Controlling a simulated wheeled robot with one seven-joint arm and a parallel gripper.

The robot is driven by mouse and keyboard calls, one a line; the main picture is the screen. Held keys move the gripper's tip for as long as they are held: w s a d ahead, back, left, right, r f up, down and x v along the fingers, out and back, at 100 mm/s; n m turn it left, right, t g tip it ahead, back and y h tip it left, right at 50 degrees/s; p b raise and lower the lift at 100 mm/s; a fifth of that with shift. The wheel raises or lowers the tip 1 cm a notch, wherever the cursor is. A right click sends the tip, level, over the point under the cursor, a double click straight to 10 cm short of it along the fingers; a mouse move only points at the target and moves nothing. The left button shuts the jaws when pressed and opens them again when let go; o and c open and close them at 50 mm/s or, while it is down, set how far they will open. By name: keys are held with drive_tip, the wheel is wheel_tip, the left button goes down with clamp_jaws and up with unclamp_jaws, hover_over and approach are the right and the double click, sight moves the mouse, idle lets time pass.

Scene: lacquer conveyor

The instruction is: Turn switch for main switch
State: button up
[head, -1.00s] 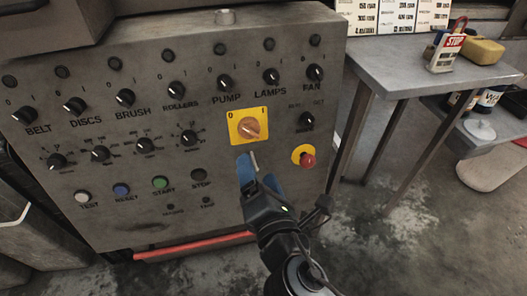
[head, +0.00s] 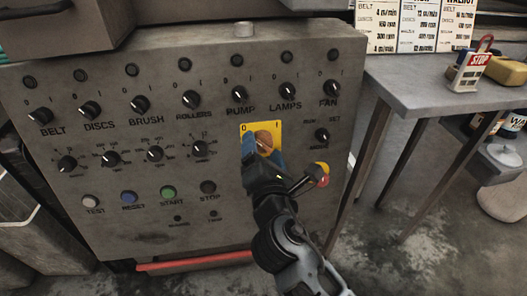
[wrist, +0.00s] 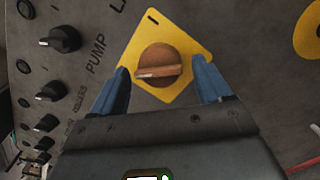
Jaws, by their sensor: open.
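The main switch is a round orange-brown knob (head: 265,137) with a raised bar, on a yellow plate (head: 275,128) marked 0 and I. In the wrist view the knob (wrist: 157,58) sits between my blue fingers, its bar lying roughly crosswise with a pale mark at the left end. My gripper (wrist: 162,68) is open, one finger on each side of the knob, with visible gaps between. In the head view my gripper (head: 264,155) covers the plate's lower part and some of the knob. I cannot tell how deep the fingertips reach.
A red stop button (head: 322,170) on yellow lies just right of my gripper, partly hidden. Several black knobs, such as the PUMP knob (head: 240,93), line the grey panel (head: 120,230). A metal table (head: 430,85) stands to the right.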

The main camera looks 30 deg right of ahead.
drive_tip(key=c, duration=1)
drive_tip(key=shift+f+m, duration=0.1)
drive_tip(key=shift+m, duration=0.4)
drive_tip(key=m+b, duration=0.1)
drive_tip(key=m, duration=0.2)
drive_tip(key=shift+g+h, duration=0.4)
drive_tip(key=m+g, duration=0.1)
drive_tip(key=m, duration=0.5)
drive_tip(key=shift+h, duration=0.4)
drive_tip(key=m, duration=0.5)
drive_tip(key=shift+a+r+g, duration=0.1)
drive_tip(key=shift+r+g, duration=0.1)
drive_tip(key=shift+g, duration=0.2)
drive_tip(key=m, duration=0.3)
drive_tip(key=shift+m+g+y+p, duration=0.3)
drive_tip(key=shift+m+g+p, duration=0.05)
drive_tip(key=shift+m+g, duration=0.05)
drive_tip(key=shift+a+m, duration=0.1)
drive_tip(key=shift+m, duration=0.2)
